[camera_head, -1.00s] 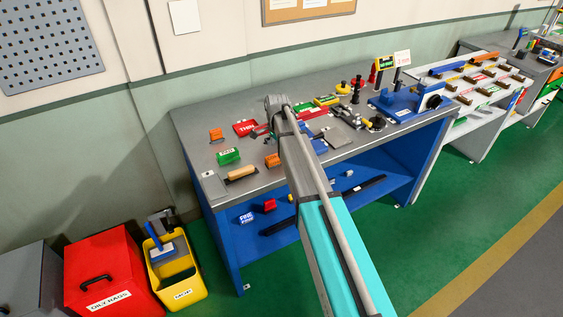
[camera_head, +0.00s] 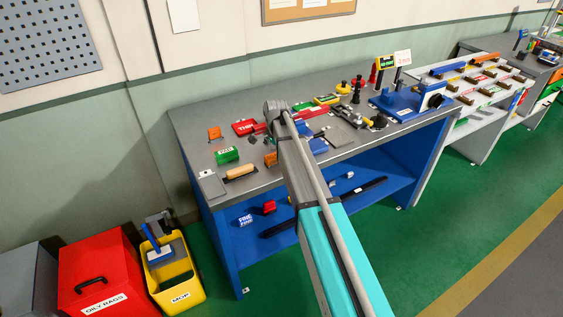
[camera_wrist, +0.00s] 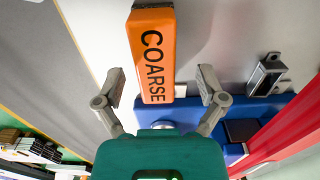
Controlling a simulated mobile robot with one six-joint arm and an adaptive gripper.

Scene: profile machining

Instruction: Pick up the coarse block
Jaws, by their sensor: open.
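The coarse block (camera_wrist: 152,45) is orange with black lettering reading COARSE, at the top middle of the wrist view. My gripper (camera_wrist: 161,72) is open, with one finger on each side of the block's near part in the picture. Clear gaps show between both fingers and the block, and nothing is held. How far the fingertips are above it is hard to tell. In the head view my arm reaches over the workbench (camera_head: 228,105) and its fingers are not clear. Two small orange items show there, one at left (camera_head: 214,133) and one near my arm (camera_head: 270,159); their lettering is unreadable.
A blue item (camera_wrist: 232,108) and a red strip (camera_wrist: 290,130) lie near the block in the wrist view, with a dark metal part (camera_wrist: 267,72) at right. On the bench are a green block (camera_head: 227,155), a wooden-handled tool (camera_head: 241,172) and a blue vise-like fixture (camera_head: 400,103).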

